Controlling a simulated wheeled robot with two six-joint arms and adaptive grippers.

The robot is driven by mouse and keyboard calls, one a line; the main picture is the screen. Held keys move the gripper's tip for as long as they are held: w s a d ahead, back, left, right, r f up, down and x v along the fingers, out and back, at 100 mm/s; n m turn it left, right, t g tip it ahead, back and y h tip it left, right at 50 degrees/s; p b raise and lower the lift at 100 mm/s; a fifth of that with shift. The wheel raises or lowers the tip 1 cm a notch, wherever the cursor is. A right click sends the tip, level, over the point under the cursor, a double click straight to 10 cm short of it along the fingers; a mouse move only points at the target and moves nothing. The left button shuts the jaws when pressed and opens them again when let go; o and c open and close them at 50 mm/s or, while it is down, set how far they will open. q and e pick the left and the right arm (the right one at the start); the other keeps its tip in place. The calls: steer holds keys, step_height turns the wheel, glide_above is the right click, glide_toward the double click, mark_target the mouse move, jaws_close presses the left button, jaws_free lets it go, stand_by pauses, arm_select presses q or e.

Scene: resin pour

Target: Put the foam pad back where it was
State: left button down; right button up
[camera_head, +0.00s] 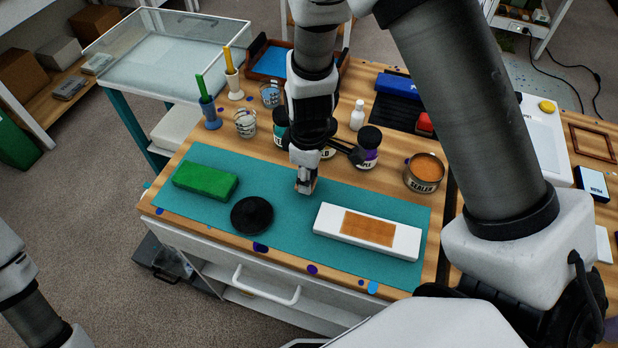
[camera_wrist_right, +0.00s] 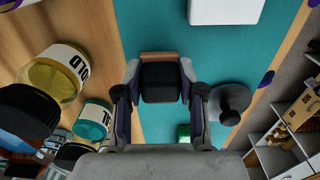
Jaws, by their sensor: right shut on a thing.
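My right gripper (camera_head: 305,186) is over the middle of the teal mat (camera_head: 290,240), pointing down. In the right wrist view its fingers (camera_wrist_right: 160,88) are shut on a small dark block with a tan edge (camera_wrist_right: 157,57). I cannot tell for certain whether this is the foam pad. In the head view the block is mostly hidden by the fingers, and I cannot tell whether it touches the mat. A green block (camera_head: 205,181) lies on the mat's left part. My left gripper is out of view.
A black knobbed disc (camera_head: 252,215) and a white slab with a tan panel (camera_head: 367,231) lie on the mat. Behind stand a purple-labelled jar (camera_head: 367,147), a white bottle (camera_head: 357,115), a sealer tin (camera_head: 424,172) and brush holders (camera_head: 209,112). Bare mat surrounds the gripper.

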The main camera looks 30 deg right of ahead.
steer(key=shift+s+d+f, duration=0.1)
steer(key=shift+s+f, duration=0.05)
steer(key=shift+f, duration=0.5)
steer(key=shift+d+f, duration=0.1)
steer(key=shift+d, duration=0.05)
steer(key=shift+f, duration=0.2)
steer(key=o, duration=1)
steer(key=shift+r, duration=0.1)
step_height(320, 180, up, 12)
steer(key=shift+r, duration=0.15)
